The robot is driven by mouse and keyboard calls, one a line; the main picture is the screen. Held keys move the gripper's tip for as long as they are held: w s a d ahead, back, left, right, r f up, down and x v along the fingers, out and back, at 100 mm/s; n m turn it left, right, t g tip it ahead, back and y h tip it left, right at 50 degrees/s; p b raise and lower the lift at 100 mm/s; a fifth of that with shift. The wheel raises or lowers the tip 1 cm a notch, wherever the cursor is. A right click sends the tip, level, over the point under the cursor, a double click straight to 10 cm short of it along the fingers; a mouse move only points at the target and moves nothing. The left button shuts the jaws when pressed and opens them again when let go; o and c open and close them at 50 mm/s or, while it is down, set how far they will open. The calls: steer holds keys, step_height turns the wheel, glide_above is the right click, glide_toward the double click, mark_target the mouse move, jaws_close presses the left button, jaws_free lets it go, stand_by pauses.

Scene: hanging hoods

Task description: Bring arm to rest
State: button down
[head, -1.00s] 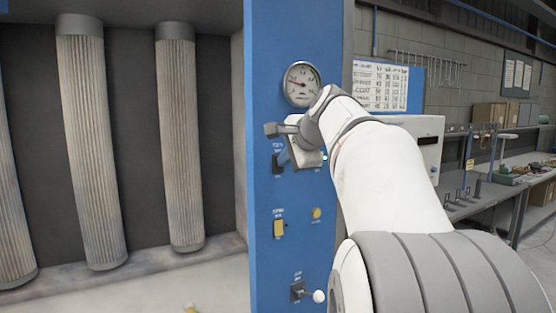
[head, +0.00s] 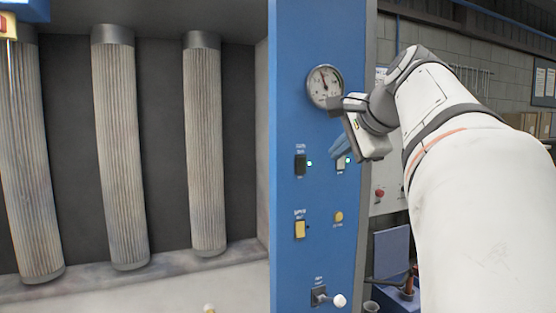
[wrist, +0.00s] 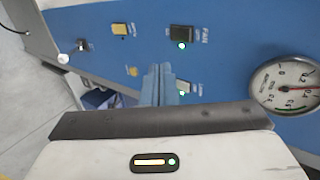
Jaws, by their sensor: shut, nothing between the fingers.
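My gripper (head: 337,148) is shut and empty, with its blue-grey fingers just in front of the blue control panel (head: 290,110) in the head view. In the wrist view the shut fingers (wrist: 161,75) point at the panel, and I cannot tell whether they touch it. My white arm reaches in from the lower right. A black switch (head: 300,165) with a lit green lamp is left of the fingers. A second switch (head: 341,164) with a green lamp is partly hidden by my gripper.
A round gauge (head: 324,86) sits on the panel close above my gripper. Below are a yellow switch (head: 299,230), a yellow button (head: 339,217) and a white-knobbed lever (head: 339,300). Tall pleated filters (head: 121,150) hang in the bay at left. A wall stands behind my arm.

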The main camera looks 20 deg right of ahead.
steer(key=shift+s+r, duration=0.15)
steer(key=shift+s, duration=0.1)
steer(key=s+a+f+n+g, duration=0.2)
steer(key=a+f+n, duration=0.3)
steer(key=f, duration=0.6)
steer(key=s+a+f+n+g, duration=0.25)
steer(key=a+f, duration=0.45)
steer(key=f, duration=0.4)
steer(key=s+a+f+n+g, duration=0.1)
steer(key=s+a+f+n, duration=0.1)
steer(key=s+f+n, duration=0.3)
steer(key=s+a+f+n+g, duration=0.2)
steer(key=s+f+n, duration=0.3)
steer(key=f, duration=0.8)
steer(key=shift+s+a+h, duration=0.25)
steer(key=shift+a+h, duration=0.05)
steer(key=shift+a, duration=0.4)
